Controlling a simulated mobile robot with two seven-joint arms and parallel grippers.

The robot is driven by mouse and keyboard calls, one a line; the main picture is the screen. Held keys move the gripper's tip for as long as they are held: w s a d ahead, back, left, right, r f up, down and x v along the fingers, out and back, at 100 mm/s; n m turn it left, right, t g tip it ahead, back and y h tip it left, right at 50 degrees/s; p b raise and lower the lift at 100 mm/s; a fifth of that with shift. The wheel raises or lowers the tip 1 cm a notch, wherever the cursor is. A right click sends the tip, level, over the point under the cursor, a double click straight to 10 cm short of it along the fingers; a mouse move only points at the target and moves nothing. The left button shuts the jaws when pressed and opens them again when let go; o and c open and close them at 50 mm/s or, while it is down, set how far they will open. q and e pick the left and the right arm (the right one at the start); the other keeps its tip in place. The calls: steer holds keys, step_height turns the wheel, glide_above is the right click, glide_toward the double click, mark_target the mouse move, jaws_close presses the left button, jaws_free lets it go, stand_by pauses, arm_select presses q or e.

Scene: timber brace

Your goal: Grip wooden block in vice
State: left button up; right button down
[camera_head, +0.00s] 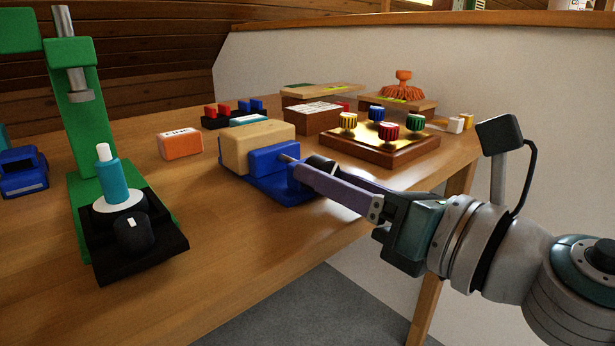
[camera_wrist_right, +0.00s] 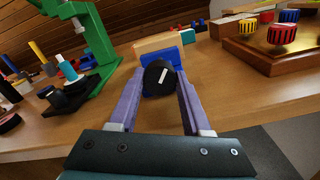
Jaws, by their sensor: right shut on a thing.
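The blue vice (camera_head: 287,188) stands near the table's front edge, and its blue jaw also shows in the right wrist view (camera_wrist_right: 187,37). The tan wooden block (camera_head: 248,150) lies at the vice, behind the front jaw, and shows in the right wrist view (camera_wrist_right: 150,45). I cannot tell whether the jaws press on it. My right gripper (camera_head: 306,168) is shut on the vice's black knob (camera_wrist_right: 158,78), which has a white mark and sits between the purple fingers. The fingers partly hide the knob in the head view. My left gripper is not in view.
A green press (camera_head: 81,125) with a black base stands at the left. An orange box (camera_head: 180,144) lies left of the block. A wooden board with coloured knobs (camera_head: 381,150) is close behind my right gripper.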

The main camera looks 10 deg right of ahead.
steer(key=shift+c, duration=1.8)
jaws_free()
steer(key=b+v, duration=0.1)
steer(key=v, duration=0.9)
